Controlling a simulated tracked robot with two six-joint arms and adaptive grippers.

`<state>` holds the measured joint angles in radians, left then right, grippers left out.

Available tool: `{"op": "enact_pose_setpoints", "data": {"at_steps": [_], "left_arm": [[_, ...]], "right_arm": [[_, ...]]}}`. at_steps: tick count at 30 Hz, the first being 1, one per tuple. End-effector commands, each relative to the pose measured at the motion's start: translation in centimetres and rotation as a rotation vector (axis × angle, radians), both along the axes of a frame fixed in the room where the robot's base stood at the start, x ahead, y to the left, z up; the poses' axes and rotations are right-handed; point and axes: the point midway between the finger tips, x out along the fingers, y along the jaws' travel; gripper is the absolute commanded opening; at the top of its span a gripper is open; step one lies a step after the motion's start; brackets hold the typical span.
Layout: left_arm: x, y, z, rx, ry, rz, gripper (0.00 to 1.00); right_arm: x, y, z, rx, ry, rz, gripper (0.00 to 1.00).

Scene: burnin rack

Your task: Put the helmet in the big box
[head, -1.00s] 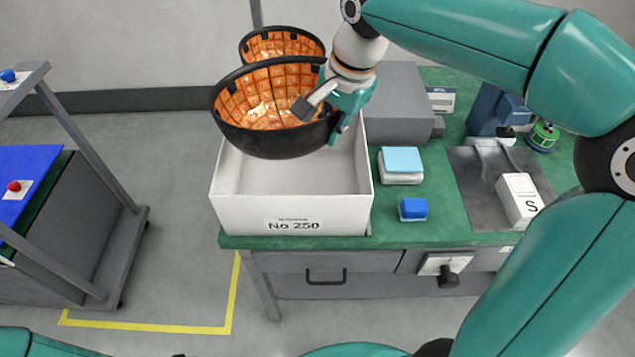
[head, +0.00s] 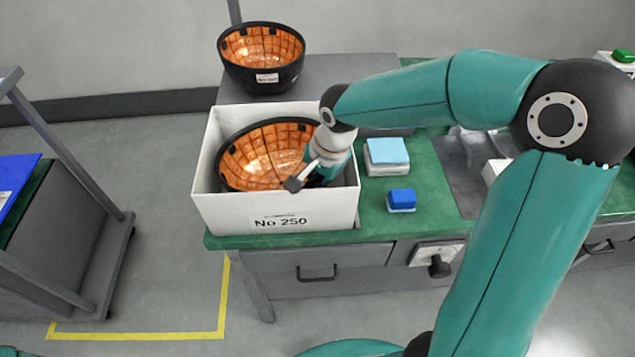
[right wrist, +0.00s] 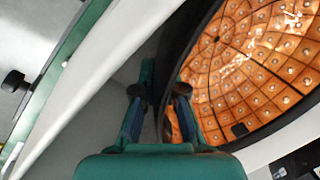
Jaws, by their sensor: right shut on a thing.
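The helmet (head: 262,160) is a black shell with an orange padded inside, its open side up and tilted. It is inside the big white box (head: 215,214) marked No 250, on the green bench. My right gripper (head: 303,180) reaches into the box and is shut on the helmet's right rim. In the right wrist view, the fingers (right wrist: 159,100) meet the black rim beside the helmet's orange lining (right wrist: 255,65); the box wall (right wrist: 85,95) lies to the left. Whether the helmet touches the box floor is hidden. My left gripper is not in view.
A second black and orange helmet (head: 262,82) stands on a grey surface behind the box. A light-blue block (head: 387,151) and a blue block (head: 401,196) lie right of the box. A grey rack (head: 85,225) stands at the left.

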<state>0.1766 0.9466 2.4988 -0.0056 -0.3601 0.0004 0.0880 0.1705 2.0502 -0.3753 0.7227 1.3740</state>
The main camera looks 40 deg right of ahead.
Motion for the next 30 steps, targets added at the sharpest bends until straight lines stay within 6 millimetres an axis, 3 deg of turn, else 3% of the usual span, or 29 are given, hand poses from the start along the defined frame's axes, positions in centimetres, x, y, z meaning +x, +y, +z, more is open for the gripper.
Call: {"op": "enact_pose_setpoints", "data": {"at_steps": [11, 12, 16, 26, 30], "left_arm": [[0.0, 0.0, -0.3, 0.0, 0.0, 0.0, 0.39], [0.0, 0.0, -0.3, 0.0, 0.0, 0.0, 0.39], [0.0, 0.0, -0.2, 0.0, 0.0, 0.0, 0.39], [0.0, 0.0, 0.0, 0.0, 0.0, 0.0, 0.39], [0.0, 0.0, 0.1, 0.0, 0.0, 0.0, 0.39]], "right_arm": [[0.1, 0.0, -0.5, 0.001, -0.004, -0.001, 0.0], [0.0, 0.0, -0.5, 0.001, -0.002, -0.001, 0.14], [0.0, 0.0, -0.5, 0.001, -0.001, -0.001, 0.35], [0.0, 0.0, -0.3, 0.001, -0.001, -0.001, 0.35], [-0.1, -0.1, 0.6, 0.0, -0.004, -0.001, 0.35]]}}
